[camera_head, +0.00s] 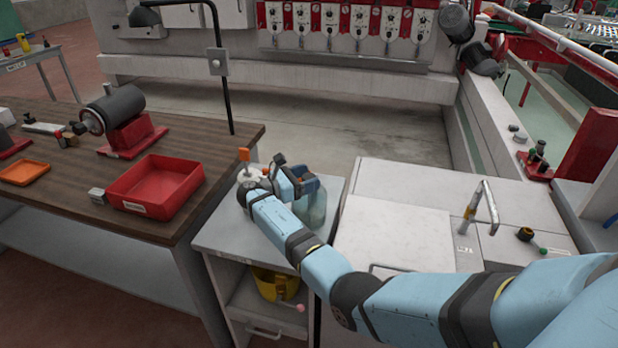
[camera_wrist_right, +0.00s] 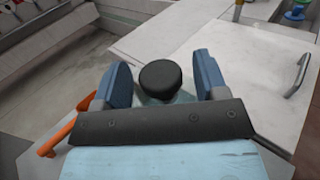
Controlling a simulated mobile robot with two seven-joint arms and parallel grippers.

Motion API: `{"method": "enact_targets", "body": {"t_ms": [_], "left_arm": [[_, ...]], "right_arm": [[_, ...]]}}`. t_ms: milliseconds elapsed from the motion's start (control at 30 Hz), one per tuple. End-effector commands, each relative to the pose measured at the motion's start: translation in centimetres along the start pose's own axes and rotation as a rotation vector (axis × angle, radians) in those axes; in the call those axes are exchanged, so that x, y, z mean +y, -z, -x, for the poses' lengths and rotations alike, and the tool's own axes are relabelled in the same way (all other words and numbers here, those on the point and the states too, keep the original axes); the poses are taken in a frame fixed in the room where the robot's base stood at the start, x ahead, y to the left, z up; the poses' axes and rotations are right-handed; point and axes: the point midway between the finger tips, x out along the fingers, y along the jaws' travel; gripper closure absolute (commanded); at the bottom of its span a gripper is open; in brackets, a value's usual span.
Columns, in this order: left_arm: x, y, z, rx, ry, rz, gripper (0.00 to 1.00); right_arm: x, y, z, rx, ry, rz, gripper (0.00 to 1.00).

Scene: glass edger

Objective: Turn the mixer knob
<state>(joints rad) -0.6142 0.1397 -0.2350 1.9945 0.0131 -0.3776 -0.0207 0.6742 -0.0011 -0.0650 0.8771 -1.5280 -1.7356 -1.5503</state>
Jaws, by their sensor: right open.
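My right gripper (camera_head: 298,174) is over the small grey cabinet, beside a clear bluish container (camera_head: 314,206) that it partly hides. In the right wrist view the gripper (camera_wrist_right: 163,82) is open, with its two blue fingers apart. A round black cap or knob (camera_wrist_right: 160,76) shows between them, with bluish clear material under it; contact with the fingers is not visible. A dark knob with a yellow part (camera_head: 525,234) sits on the white worktop right of a bent metal tap (camera_head: 481,207). I cannot tell for sure which is the mixer knob. My left gripper is not in view.
An orange-handled item (camera_head: 244,155) stands on the cabinet top (camera_head: 222,236), left of the gripper; its orange part (camera_wrist_right: 68,125) shows in the wrist view. A wooden bench (camera_head: 150,225) with a red tray (camera_head: 157,188) is to the left. A yellow bucket (camera_head: 274,286) sits below.

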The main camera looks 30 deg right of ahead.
Motion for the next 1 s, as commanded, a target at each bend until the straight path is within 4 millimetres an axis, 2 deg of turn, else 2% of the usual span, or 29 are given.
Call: {"method": "enact_targets", "body": {"t_ms": [300,500,700,1000], "left_arm": [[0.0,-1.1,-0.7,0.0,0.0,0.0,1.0],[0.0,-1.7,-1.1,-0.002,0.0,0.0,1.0],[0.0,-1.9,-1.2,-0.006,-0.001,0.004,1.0],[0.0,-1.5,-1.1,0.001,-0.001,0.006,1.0]], "right_arm": [[0.1,0.2,7.0,0.001,-0.004,0.0,0.34],[0.0,0.1,10.8,0.001,-0.003,0.0,0.34],[0.0,0.0,12.7,0.001,-0.001,0.0,0.34],[0.0,0.0,12.9,0.0,-0.001,0.0,0.34]]}}
